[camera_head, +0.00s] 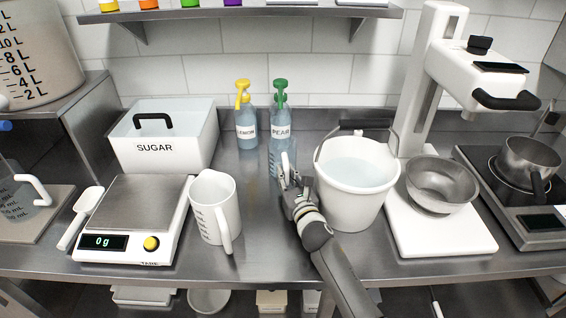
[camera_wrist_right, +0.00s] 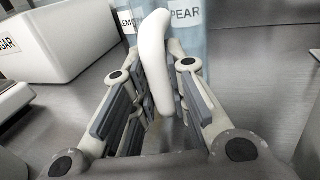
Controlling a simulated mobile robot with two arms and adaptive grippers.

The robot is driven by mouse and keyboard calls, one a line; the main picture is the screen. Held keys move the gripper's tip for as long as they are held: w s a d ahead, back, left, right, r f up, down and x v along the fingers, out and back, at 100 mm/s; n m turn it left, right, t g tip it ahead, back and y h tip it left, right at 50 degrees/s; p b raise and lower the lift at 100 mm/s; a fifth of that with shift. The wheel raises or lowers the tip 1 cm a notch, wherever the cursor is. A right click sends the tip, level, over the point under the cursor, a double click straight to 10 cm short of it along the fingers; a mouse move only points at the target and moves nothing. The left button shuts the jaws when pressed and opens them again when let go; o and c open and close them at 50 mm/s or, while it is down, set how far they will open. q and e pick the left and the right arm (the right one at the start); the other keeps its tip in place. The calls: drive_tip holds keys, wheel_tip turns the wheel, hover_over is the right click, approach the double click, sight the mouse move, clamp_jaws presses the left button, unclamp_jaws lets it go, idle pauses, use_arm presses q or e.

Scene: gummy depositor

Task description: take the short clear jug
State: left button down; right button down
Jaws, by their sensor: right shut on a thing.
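The short clear jug (camera_head: 286,162) stands at the middle of the steel counter, in front of the green-topped pear bottle. It is see-through with dark marks, and my gripper partly hides it. My right gripper (camera_head: 291,183) reaches it from the front and is shut on its handle. In the right wrist view the white handle (camera_wrist_right: 158,55) stands upright between the finger pads of the gripper (camera_wrist_right: 158,112). I cannot tell whether the jug's base touches the counter. My left gripper is not in view.
A white bucket (camera_head: 356,190) stands close to the right of my gripper. A white jug (camera_head: 210,210) and a scale (camera_head: 140,215) are to the left. The pear bottle (camera_head: 280,128) and lemon bottle (camera_head: 246,130) stand behind. A steel bowl (camera_head: 440,185) is right of the bucket.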

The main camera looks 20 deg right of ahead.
sight(287, 168)
drive_tip(key=shift+r, duration=0.1)
drive_tip(key=shift+r, duration=0.5)
wheel_tip(287, 168, up, 2)
drive_tip(key=shift+r+p, duration=0.15)
drive_tip(key=shift+p, duration=0.3)
drive_tip(key=s+a+r, duration=0.7)
drive_tip(key=s+r, duration=0.2)
drive_tip(key=s, duration=0.3)
drive_tip(key=shift+r, duration=0.25)
drive_tip(key=c, duration=2.1)
unclamp_jaws()
clamp_jaws()
